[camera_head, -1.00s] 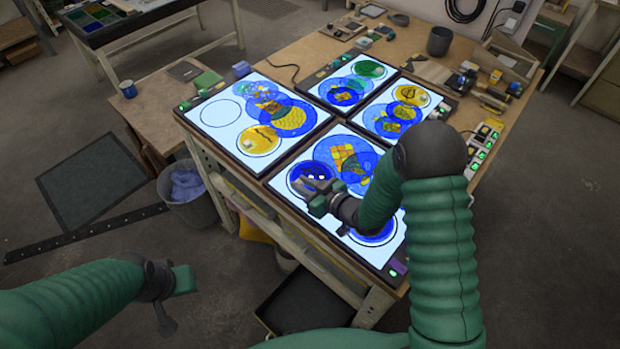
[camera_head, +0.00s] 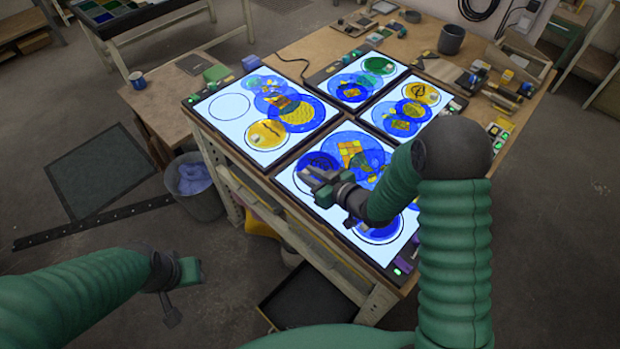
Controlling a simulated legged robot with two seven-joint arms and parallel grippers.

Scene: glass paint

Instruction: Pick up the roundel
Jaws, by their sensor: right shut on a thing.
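My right gripper (camera_head: 308,178) is shut at the near edge of a small dark blue roundel (camera_head: 321,161) at the left of the front light panel (camera_head: 290,180). The jaws cover part of this roundel, and I cannot tell whether it is clear of the panel. A larger blue roundel with yellow squares (camera_head: 352,149) lies beside it. Another blue roundel (camera_head: 380,231) lies nearer the front, partly behind my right arm. My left gripper (camera_head: 183,292) hangs at the lower left, away from the table, with its fingers apart and nothing between them.
The left panel (camera_head: 215,125) holds several roundels and an empty outlined circle. Two more lit panels stand behind. A dark cup (camera_head: 451,40) and small blocks crowd the back and right. A bin (camera_head: 197,188) stands on the floor at the left.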

